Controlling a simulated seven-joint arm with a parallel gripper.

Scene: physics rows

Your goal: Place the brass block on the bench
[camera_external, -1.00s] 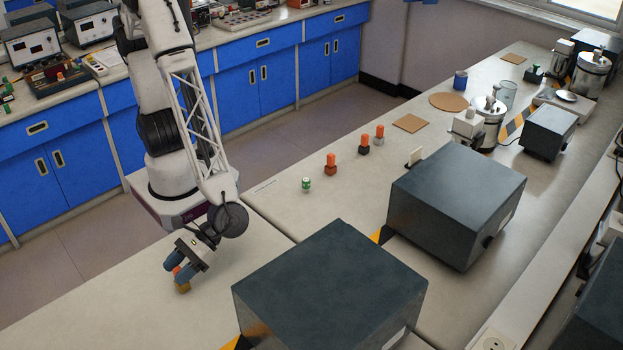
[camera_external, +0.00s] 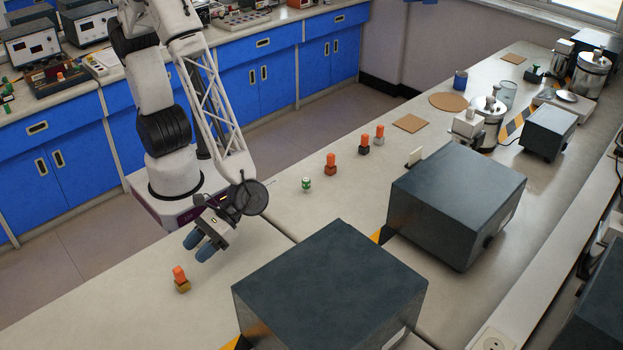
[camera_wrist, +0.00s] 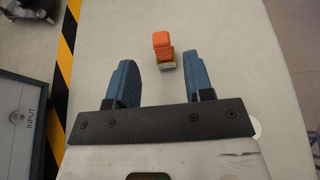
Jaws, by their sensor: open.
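The brass block (camera_external: 183,286) sits on the bench (camera_external: 130,312) near its front left part, with an orange piece (camera_external: 179,273) on top of it. In the wrist view the orange piece (camera_wrist: 161,42) hides much of the brass block (camera_wrist: 167,66), which lies beyond the fingertips. My gripper (camera_external: 199,247) is open and empty, above the bench and up and to the right of the block, apart from it. In the wrist view my gripper's two blue fingers (camera_wrist: 158,72) are spread wide with nothing between them.
A large dark box (camera_external: 330,285) stands right of the block, with yellow-black tape (camera_wrist: 66,50) beside it. The bench around the brass block is clear.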

